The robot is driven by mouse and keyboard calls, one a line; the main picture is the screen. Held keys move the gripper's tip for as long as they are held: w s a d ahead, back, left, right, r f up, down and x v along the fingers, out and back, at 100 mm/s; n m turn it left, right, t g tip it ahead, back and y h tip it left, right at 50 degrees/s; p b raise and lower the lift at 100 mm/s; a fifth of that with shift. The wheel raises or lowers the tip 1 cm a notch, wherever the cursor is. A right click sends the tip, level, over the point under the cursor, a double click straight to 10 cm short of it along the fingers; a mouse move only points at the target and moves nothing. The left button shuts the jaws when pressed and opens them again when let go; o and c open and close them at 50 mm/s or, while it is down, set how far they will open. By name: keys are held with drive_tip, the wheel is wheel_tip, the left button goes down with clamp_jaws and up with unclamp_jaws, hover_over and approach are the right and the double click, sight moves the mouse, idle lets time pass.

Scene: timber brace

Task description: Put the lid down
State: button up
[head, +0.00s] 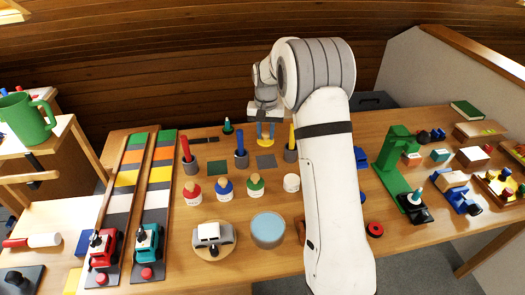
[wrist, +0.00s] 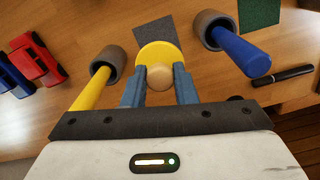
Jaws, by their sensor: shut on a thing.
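The lid is a yellow disc (wrist: 152,50) with a round wooden knob; it also shows in the head view (head: 264,142). My gripper (wrist: 158,80) is shut on the knob, one blue finger on each side. In the head view my gripper (head: 266,132) hangs over the far part of the table with the lid below its fingers. A dark grey square (head: 265,161) lies on the table near the lid; the wrist view shows it (wrist: 153,32) partly behind the lid. I cannot tell how high the lid is above the table.
Grey cups holding a blue stick (head: 240,145) and a yellow stick (head: 291,138) stand either side of the lid. A green square (head: 217,167) lies to the left. Red (head: 193,194), blue (head: 225,189), green (head: 255,187) and white (head: 291,184) pots stand nearer. My arm hides some table.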

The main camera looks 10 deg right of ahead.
sight(267, 139)
drive_tip(key=f, duration=0.5)
drive_tip(key=shift+w+d+f, duration=0.15)
drive_tip(key=shift+w+d, duration=0.05)
drive_tip(key=shift+d, duration=0.15)
drive_tip(key=shift+a+f, duration=0.1)
drive_tip(key=shift+f, duration=2.3)
drive_tip(key=o, duration=1)
drive_tip(key=shift+c, duration=0.2)
drive_tip(key=shift+r, duration=0.1)
